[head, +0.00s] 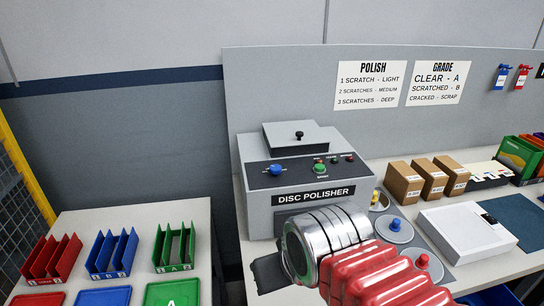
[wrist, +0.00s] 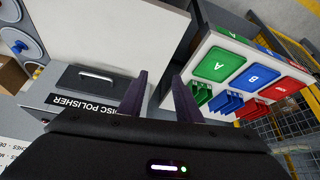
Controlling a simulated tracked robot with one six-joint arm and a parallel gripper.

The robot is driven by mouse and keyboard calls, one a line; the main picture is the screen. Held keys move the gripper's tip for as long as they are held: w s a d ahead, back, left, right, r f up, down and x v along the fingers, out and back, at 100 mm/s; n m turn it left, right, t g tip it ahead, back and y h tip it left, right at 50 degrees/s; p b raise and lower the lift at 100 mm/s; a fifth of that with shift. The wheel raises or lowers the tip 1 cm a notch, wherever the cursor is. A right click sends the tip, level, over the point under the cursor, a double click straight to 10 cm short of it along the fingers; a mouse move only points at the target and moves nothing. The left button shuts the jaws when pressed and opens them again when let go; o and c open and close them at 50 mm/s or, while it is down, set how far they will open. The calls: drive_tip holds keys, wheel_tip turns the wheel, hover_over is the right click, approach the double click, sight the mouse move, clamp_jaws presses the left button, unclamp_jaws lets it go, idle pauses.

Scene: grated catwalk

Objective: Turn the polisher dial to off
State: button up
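The grey disc polisher (head: 262,211) stands on the bench in the middle of the head view. On its dark sloping panel are a blue knob (head: 275,170) at the left and a green knob or button (head: 320,168) to its right. Their labels are too small to read, so I cannot tell which is the dial or its setting. My gripper (wrist: 159,78) is open and empty in the wrist view, its two dark fingers apart. It is in front of and below the panel, not touching either knob. My arm hides part of the polisher's lower front in the head view.
Left is a table (head: 115,215) with red, blue and green racks and trays. Right of the polisher are round pads with knobs (head: 395,232), cardboard boxes (head: 403,182) and a white case (head: 468,235). A grey panel with signs (head: 370,88) stands behind. Above the polisher is free space.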

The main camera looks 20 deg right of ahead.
drive_tip(key=shift+w+a, duration=0.15)
drive_tip(key=shift+w, duration=0.2)
drive_tip(key=shift+o, duration=1.4)
drive_tip(key=shift+w+r, duration=0.15)
drive_tip(key=shift+o, duration=0.6)
drive_tip(key=shift+w+r, duration=0.2)
drive_tip(key=shift+r, duration=0.05)
drive_tip(key=w+d+r+m+g+h, duration=0.1)
drive_tip(key=w+d+r+m, duration=0.1)
drive_tip(key=w+r, duration=0.3)
drive_tip(key=w+d+r+m+g+h, duration=0.1)
drive_tip(key=w+d+r+m, duration=0.2)
drive_tip(key=w, duration=1)
drive_tip(key=w+d+r+m+g+h, duration=0.1)
drive_tip(key=w+d+r+m, duration=0.1)
drive_tip(key=w+r+m, duration=0.4)
drive_tip(key=shift+w+d+r+h, duration=0.2)
drive_tip(key=shift+w+r+h, duration=0.15)
drive_tip(key=shift+w, duration=1.75)
drive_tip(key=shift+f, duration=0.15)
